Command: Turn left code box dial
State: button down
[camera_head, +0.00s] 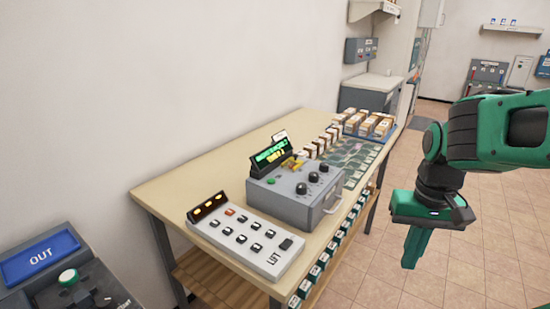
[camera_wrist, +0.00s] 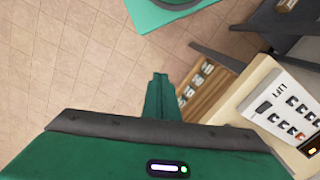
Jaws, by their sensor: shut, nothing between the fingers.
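The grey code box (camera_head: 300,195) stands on the wooden table. My gripper (camera_head: 413,262) hangs to the right of the table, pointing down over the tiled floor, apart from the box. It is shut and empty. In the wrist view the closed fingers (camera_wrist: 160,82) show over the floor, and the code box is out of view there.
A white LIFT panel (camera_head: 246,238) lies at the table's near end and shows in the wrist view (camera_wrist: 285,105). Cards and small boxes (camera_head: 368,124) fill the far end. A grey OUT console (camera_head: 60,275) is at lower left. Floor to the right is clear.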

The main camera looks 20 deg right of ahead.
jog(key=c, duration=2.2)
grip_release()
jog(key=o, duration=0.5)
jog(key=shift+s+r, duration=0.25)
jog(key=shift+r, duration=0.25)
jog(key=o, duration=0.3)
jog(key=shift+w+d+r, duration=0.1)
jog(key=shift+w+r, duration=0.65)
jog(key=shift+w, duration=0.2)
jog(key=m, duration=0.4)
send_near(301, 185)
notch_tip(301, 185, down, 9)
jog(key=shift+s+r, duration=0.1)
jog(key=shift+r, duration=0.05)
jog(key=c, duration=1.1)
